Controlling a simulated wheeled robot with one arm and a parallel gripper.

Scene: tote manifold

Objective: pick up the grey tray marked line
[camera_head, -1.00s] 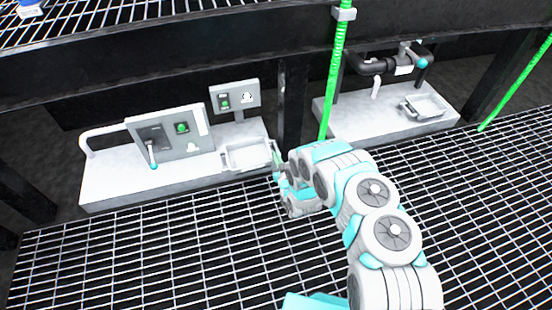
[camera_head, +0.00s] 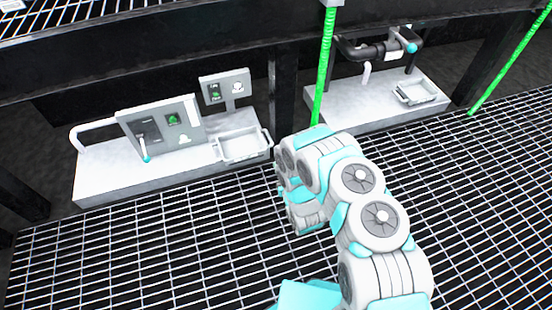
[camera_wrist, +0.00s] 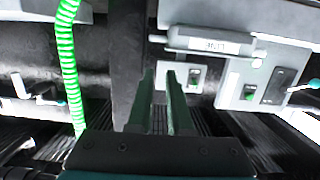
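A grey tray (camera_head: 262,156) with raised end handles sits on the left white plinth, at its right end. A similar grey tray (camera_head: 430,101) sits on the right plinth. I cannot read a mark on either in the head view. In the wrist view, a pale tray (camera_wrist: 246,49) carries a small label with dark letters, too blurred and turned to read surely. My gripper (camera_wrist: 159,75) has its two dark green fingers apart with nothing between them, short of and left of that tray. In the head view my arm hides the gripper.
The left plinth (camera_head: 100,185) also bears a switch panel (camera_head: 160,128), a smaller panel (camera_head: 226,87) and a white pipe. A black pipe (camera_head: 370,50) with a valve stands on the right plinth. A green hose (camera_head: 325,65) and a dark post (camera_head: 282,90) rise between the plinths. The grating in front is clear.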

